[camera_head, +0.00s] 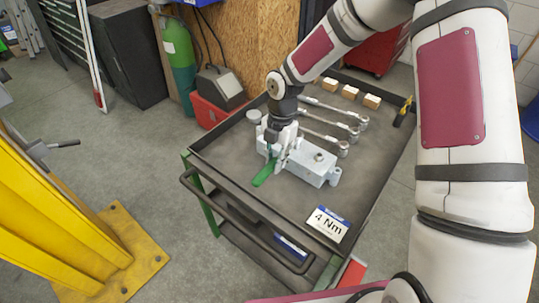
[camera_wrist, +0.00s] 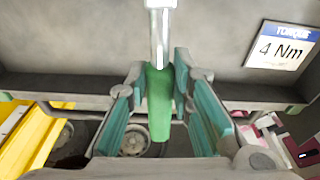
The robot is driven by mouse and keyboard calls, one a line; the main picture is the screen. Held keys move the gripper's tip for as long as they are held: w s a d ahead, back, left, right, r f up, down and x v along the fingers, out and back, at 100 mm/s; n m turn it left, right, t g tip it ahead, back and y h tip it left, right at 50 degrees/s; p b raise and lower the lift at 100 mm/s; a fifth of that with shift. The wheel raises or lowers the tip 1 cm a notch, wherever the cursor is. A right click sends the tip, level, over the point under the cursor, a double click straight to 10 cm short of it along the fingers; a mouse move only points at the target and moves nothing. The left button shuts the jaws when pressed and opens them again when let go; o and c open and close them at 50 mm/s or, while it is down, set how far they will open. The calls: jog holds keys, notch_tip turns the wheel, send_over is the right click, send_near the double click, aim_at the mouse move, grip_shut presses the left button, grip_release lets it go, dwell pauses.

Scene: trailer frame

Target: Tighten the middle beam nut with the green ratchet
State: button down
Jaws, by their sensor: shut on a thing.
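The green ratchet shows its green handle (camera_head: 265,173) below my gripper (camera_head: 279,156) in the head view. In the wrist view, the green handle (camera_wrist: 159,100) lies between the two teal-padded fingers of my gripper (camera_wrist: 160,105), with its silver shaft running up the picture. My gripper is shut on the handle, over the cart top beside a grey block-shaped device (camera_head: 313,168). The ratchet's head is hidden in the head view and out of frame in the wrist view. I cannot make out the middle beam nut in either view.
The dark cart (camera_head: 225,155) holds silver ratchets (camera_head: 335,108), wooden blocks (camera_head: 350,91) and a "4 Nm" sign (camera_head: 327,224), also in the wrist view (camera_wrist: 283,49). A yellow steel structure (camera_head: 50,215) stands at the left. Grey floor between it and the cart is clear.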

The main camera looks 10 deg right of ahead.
jog(key=s+d+n, duration=0.1)
jog(key=s+d+n+p, duration=0.1)
jog(key=d+n, duration=0.3)
jog(key=shift+s+d+h, duration=0.15)
jog(key=shift+s+h, duration=0.15)
jog(key=shift+s, duration=0.1)
jog(key=shift+w+a+m, duration=0.2)
jog(key=shift+a+m, duration=0.15)
jog(key=shift+a, duration=0.15)
jog(key=shift+w+a+m, duration=0.15)
jog(key=shift+a+m, duration=0.2)
jog(key=shift+a, duration=0.15)
jog(key=shift+w+a+m, duration=0.55)
jog(key=shift+a+m, duration=0.35)
